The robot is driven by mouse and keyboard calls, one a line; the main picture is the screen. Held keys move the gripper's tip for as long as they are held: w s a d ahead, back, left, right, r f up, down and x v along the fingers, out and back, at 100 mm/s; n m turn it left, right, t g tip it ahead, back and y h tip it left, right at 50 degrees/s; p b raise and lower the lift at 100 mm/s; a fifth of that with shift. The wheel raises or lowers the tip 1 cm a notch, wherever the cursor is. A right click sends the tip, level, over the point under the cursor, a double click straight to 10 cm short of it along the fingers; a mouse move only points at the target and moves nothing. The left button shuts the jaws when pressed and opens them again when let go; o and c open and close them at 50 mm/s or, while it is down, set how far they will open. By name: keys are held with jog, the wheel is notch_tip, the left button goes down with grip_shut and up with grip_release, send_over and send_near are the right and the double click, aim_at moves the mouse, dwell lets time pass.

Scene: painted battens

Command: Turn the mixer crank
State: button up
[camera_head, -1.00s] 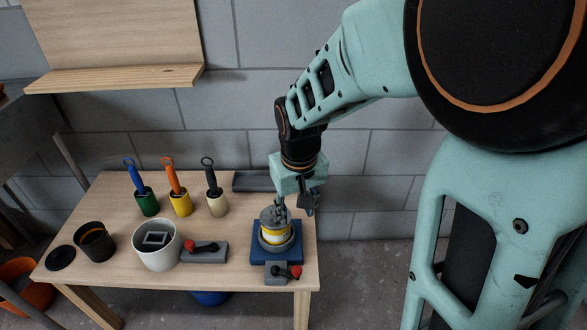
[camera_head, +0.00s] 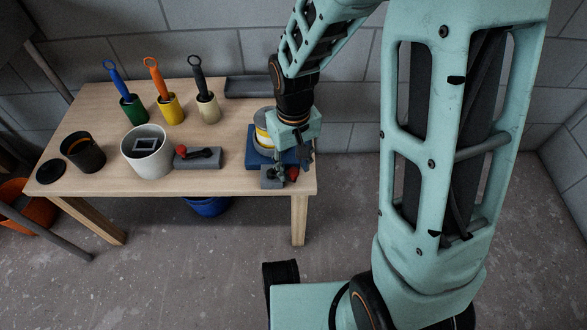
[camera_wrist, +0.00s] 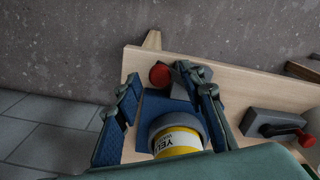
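The mixer has a blue base (camera_head: 285,161) near the right end of the table and holds a yellow-labelled can (camera_head: 262,136), partly hidden by my gripper. Its crank with a red knob (camera_head: 292,174) is on a grey block (camera_head: 270,178) at the front edge. My gripper (camera_head: 293,168) is open, pointing down over the crank. I cannot tell whether a finger touches the knob.
A second red-knobbed lever on a grey block (camera_head: 205,160) stands left of the mixer. A white pot (camera_head: 147,160), a dark can (camera_head: 84,155) and several handled brushes in coloured holders (camera_head: 170,108) stand further left. A grey tray (camera_head: 248,87) lies behind.

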jog(key=shift+f, duration=0.25)
grip_shut()
